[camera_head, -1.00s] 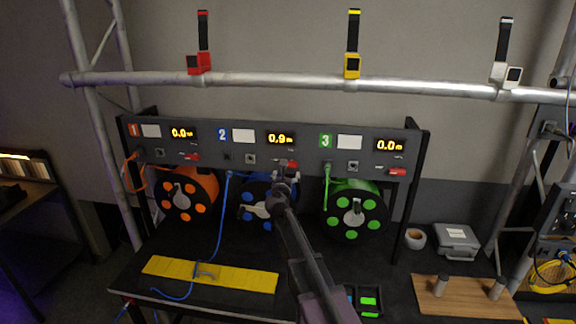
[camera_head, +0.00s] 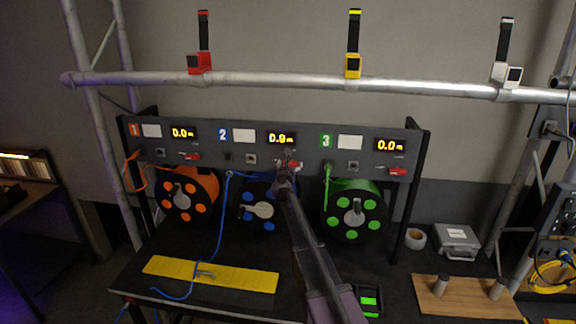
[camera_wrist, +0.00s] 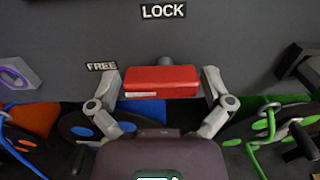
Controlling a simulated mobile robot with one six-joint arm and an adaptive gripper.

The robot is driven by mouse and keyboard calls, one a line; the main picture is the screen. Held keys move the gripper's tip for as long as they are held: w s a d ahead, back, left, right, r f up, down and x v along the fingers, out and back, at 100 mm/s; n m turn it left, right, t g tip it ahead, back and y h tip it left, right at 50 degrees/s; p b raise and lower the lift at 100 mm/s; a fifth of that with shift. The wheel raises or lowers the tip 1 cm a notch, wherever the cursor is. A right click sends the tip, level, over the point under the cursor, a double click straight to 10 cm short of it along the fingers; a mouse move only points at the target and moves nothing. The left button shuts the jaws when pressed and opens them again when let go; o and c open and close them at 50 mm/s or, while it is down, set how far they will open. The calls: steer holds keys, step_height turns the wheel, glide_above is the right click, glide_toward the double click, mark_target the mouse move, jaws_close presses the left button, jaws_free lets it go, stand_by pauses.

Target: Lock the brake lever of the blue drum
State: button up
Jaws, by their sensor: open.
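The blue drum (camera_head: 247,212) hangs below the panel section marked 2, partly hidden by my arm. Its red brake lever (camera_head: 295,164) sits on the panel above it. In the wrist view the red lever (camera_wrist: 162,80) lies crosswise at the height of the FREE label (camera_wrist: 102,66), below the LOCK label (camera_wrist: 164,11). My gripper (camera_wrist: 166,82) is open, with one finger at each end of the red lever. I cannot tell whether the fingers touch it. In the head view my gripper (camera_head: 287,163) is at the panel, partly covering the lever.
An orange drum (camera_head: 188,197) and a green drum (camera_head: 354,212) flank the blue one, each with a red lever above. A blue cable (camera_head: 219,220) runs down to the yellow strip (camera_head: 230,276) on the table. A truss tube (camera_head: 290,82) crosses above the panel.

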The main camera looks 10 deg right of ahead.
steer(key=c, duration=0.9)
steer(key=shift+o, duration=0.2)
steer(key=shift+a, duration=0.15)
